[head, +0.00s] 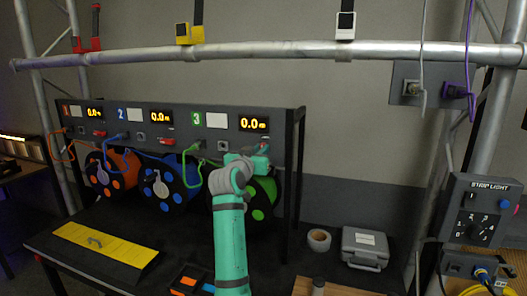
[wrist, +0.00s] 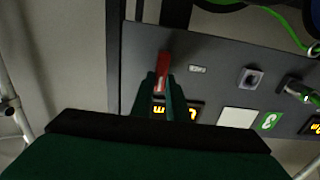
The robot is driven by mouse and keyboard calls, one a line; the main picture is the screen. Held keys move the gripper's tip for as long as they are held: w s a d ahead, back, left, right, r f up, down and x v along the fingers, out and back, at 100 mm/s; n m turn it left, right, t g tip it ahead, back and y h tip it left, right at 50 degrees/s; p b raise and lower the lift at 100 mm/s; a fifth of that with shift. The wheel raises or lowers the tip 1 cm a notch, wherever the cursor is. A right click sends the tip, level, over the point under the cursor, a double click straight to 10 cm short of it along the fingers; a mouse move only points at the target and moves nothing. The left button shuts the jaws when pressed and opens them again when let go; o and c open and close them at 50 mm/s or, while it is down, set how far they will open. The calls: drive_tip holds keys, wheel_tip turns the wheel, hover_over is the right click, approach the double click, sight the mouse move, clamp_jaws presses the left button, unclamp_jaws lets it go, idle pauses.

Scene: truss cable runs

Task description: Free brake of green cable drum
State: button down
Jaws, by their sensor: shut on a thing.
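The green cable drum (head: 262,200) hangs under the panel section marked 3, partly hidden behind my arm. Its red brake lever (wrist: 164,66) sticks out of the dark panel in the wrist view, beside the section's lit display. My gripper (wrist: 161,90) is shut on this lever, with the red end showing between and beyond its fingers. In the head view my gripper (head: 263,149) is at the panel just below the 0.0 m display, and the lever is mostly hidden there.
The orange drum (head: 115,170) and blue drum (head: 165,182) hang to the left, with red levers above them. A yellow ramp (head: 105,243), a tape roll (head: 318,239) and a grey case (head: 365,248) lie on the bench. A truss bar (head: 270,50) crosses above.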

drive_tip(key=n, duration=0.6)
drive_tip(key=a+f+n, duration=0.1)
drive_tip(key=n, duration=0.5)
drive_tip(key=f+n, duration=0.1)
drive_tip(key=n, duration=0.5)
drive_tip(key=shift+w+a, duration=0.25)
drive_tip(key=shift+w, duration=0.05)
idle(0.3)
drive_tip(key=shift+a, duration=0.1)
drive_tip(key=c, duration=1.7)
unclamp_jaws()
